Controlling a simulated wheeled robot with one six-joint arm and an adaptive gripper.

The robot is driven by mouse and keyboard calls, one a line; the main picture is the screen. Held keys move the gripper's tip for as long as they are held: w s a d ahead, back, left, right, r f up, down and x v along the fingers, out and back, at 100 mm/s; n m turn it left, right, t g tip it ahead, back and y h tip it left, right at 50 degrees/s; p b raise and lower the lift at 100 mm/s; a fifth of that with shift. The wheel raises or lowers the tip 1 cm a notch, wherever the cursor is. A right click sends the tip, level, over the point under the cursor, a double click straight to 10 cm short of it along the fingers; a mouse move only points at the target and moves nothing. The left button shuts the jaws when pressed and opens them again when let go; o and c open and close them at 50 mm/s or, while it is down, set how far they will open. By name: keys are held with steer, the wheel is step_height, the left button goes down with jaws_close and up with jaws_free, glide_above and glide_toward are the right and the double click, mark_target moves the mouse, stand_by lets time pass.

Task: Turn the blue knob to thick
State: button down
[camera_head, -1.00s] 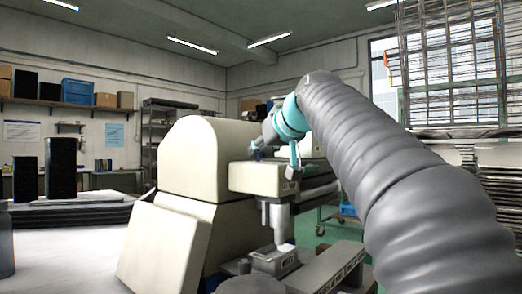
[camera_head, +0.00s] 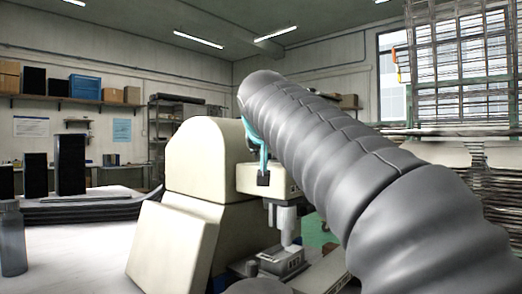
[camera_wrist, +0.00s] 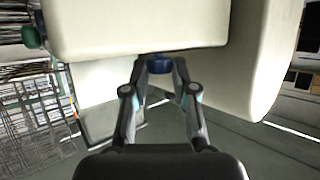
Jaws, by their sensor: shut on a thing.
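The blue knob (camera_wrist: 160,64) sits on the cream machine (camera_wrist: 140,28) in the wrist view, at the machine's lower edge there. My gripper (camera_wrist: 160,66) has its two fingers on either side of the knob and is shut on it. Any marking such as "thick" is not readable in these frames. In the head view the cream machine (camera_head: 205,165) stands at the middle, and my arm hides the knob and the gripper's fingertips.
A green knob (camera_wrist: 32,37) shows at the machine's far left in the wrist view. A grey bottle (camera_head: 12,238) stands on the white table (camera_head: 75,245) at the left. Dark upright blocks (camera_head: 70,164) stand behind it. Shelves with boxes line the back wall.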

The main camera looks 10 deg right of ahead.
steer(key=shift+a+m+g+h, duration=0.2)
steer(key=shift+m+g+h, duration=0.1)
steer(key=shift+m+h, duration=0.55)
steer(key=shift+h, duration=0.25)
steer(key=c, duration=0.9)
jaws_free()
steer(key=shift+c, duration=0.2)
steer(key=v, duration=1.2)
